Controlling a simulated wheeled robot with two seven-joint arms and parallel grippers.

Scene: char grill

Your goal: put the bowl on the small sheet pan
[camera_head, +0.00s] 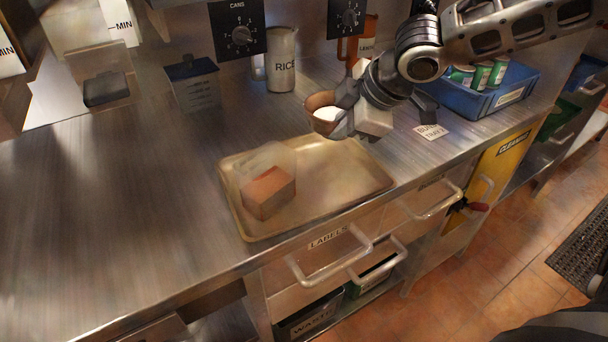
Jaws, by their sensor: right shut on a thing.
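The bowl (322,112) is small and brown with a white inside. My right gripper (343,118) comes in from the upper right and is shut on the bowl's right side. It holds the bowl over the far edge of the small sheet pan (345,182), slightly tilted. Whether the bowl touches anything below cannot be told. The pan is a shallow tan tray lying on the steel counter. My left gripper is not in view.
A blue bin (484,98) with green cans is at right.

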